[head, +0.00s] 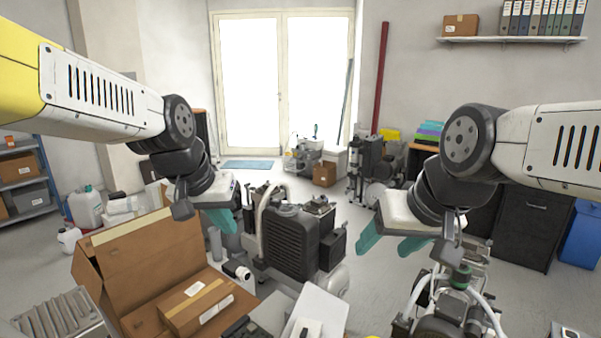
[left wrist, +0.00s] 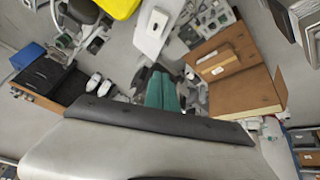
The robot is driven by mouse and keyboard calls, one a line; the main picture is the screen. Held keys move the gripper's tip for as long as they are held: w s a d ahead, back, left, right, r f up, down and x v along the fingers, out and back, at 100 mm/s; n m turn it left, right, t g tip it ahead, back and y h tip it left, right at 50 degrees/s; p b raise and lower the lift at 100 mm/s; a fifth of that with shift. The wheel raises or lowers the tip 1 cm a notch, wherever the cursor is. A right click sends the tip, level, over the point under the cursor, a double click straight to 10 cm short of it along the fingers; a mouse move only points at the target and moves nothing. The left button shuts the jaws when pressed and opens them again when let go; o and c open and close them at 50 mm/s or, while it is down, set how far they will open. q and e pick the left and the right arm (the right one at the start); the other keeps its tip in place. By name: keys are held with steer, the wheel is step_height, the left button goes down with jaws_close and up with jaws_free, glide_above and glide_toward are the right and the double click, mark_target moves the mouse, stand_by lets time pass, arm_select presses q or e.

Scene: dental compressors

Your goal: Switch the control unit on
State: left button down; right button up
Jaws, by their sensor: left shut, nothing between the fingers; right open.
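I cannot tell for sure which thing is the control unit. A white box-like unit (head: 316,312) with a small raised part on its face lies at the bottom centre of the head view. What looks like the same white unit (left wrist: 154,27) is at the top of the left wrist view. Whether it is on cannot be seen. My left gripper (head: 224,219), with teal fingers, is shut and empty, above and behind the open cardboard box; its fingers also show in the left wrist view (left wrist: 163,90). My right gripper (head: 388,240) is open and empty in the air, to the right of the dark compressor.
An open cardboard box (head: 150,250) with a smaller carton (head: 197,305) stands at front left. A dark finned compressor (head: 290,243) stands mid-floor. Metal machinery with hoses (head: 450,295) is below my right arm. Clear floor (head: 365,285) lies between them.

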arm_select(q)
steer(key=s+r, duration=0.1)
steer(key=s, duration=0.8)
steer(key=shift+d+n+t, duration=0.2)
steer(key=shift+n+t, duration=0.2)
